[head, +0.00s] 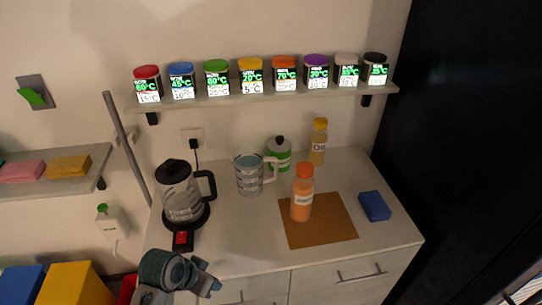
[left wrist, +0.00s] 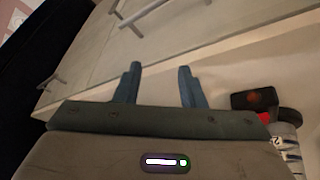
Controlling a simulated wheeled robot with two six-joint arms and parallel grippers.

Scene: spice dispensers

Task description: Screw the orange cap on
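A bottle with orange contents and a pale label (head: 301,206) stands upright on a brown mat (head: 325,236) on the counter. An orange cap (head: 304,170) sits on its top; I cannot tell how tightly. On the wall shelf, a dispenser with an orange lid (head: 285,62) stands in the row. My left gripper (head: 212,277) is low at the counter's front edge, left of the mat and well apart from the bottle. In the left wrist view its two fingers (left wrist: 160,70) are spread with nothing between them. My right gripper is not in view.
A kettle (head: 182,197) on its base stands left on the counter. Behind are a measuring jug (head: 249,175), a green-banded jar (head: 279,155) and an oil bottle (head: 318,141). A blue block (head: 375,206) lies right of the mat. The counter's front middle is clear.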

